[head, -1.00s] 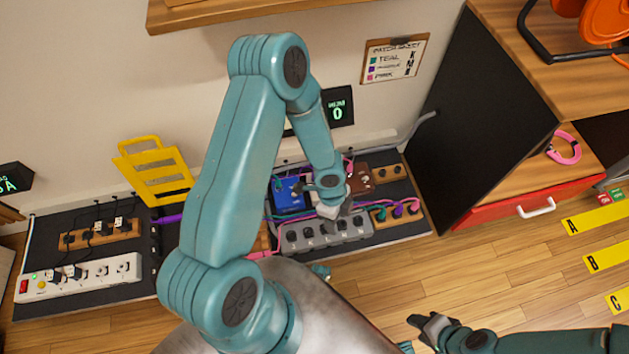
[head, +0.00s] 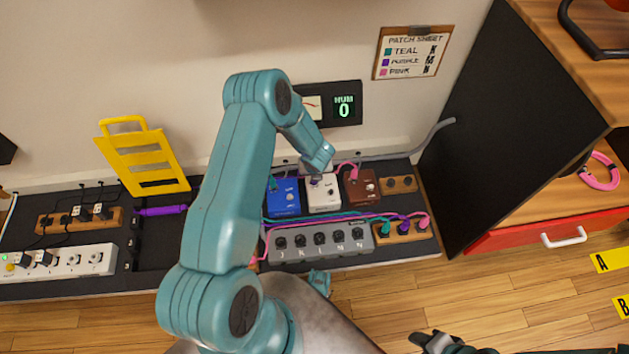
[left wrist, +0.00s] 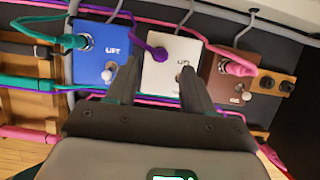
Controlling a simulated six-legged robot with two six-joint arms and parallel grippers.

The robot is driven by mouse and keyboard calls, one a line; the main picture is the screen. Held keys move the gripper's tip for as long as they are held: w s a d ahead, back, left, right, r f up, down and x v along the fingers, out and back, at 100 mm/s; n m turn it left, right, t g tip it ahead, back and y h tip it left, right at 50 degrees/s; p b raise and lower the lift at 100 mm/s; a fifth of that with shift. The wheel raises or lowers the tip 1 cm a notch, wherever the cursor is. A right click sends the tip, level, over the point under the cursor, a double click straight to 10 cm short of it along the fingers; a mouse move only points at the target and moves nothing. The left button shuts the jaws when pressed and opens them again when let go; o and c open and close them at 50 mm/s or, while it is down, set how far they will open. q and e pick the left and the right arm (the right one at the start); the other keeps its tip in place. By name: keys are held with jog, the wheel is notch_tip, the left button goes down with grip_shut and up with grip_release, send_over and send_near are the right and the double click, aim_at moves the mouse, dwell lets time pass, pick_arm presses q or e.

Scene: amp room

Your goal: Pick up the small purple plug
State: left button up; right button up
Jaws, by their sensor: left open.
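A small purple plug (left wrist: 160,54) sits in the top of the white pedal (left wrist: 174,75), with a purple cord running off behind it. In the head view the white pedal (head: 323,197) stands between a blue pedal (head: 284,197) and a brown pedal (head: 361,188). My left gripper (left wrist: 158,68) is open over the white pedal, its fingers on either side of the plug in the picture. No contact with the plug is clear. Another purple plug (head: 403,224) stands in the wooden strip at right. My right gripper (head: 432,341) is at the bottom edge, its jaws unclear.
A grey switch box (head: 320,241) lies in front of the pedals. Teal and pink plugs and cords surround them. A black display (head: 345,108) is behind. A yellow rack (head: 143,160) and white power strip (head: 75,262) are left; a black cabinet side (head: 490,140) is right.

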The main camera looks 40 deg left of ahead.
pick_arm(q)
jog(key=x, duration=0.2)
jog(key=b+x, duration=0.1)
jog(key=x, duration=0.1)
jog(key=b+x, duration=0.1)
jog(key=x, duration=0.2)
jog(key=shift+s+d+f, duration=0.1)
jog(key=shift+s+d, duration=0.05)
jog(key=shift+d, duration=0.25)
jog(key=shift+a+f+b, duration=0.2)
jog(key=shift+f+b, duration=0.1)
jog(key=shift+f, duration=0.15)
jog(key=shift+w, duration=0.2)
grip_shut()
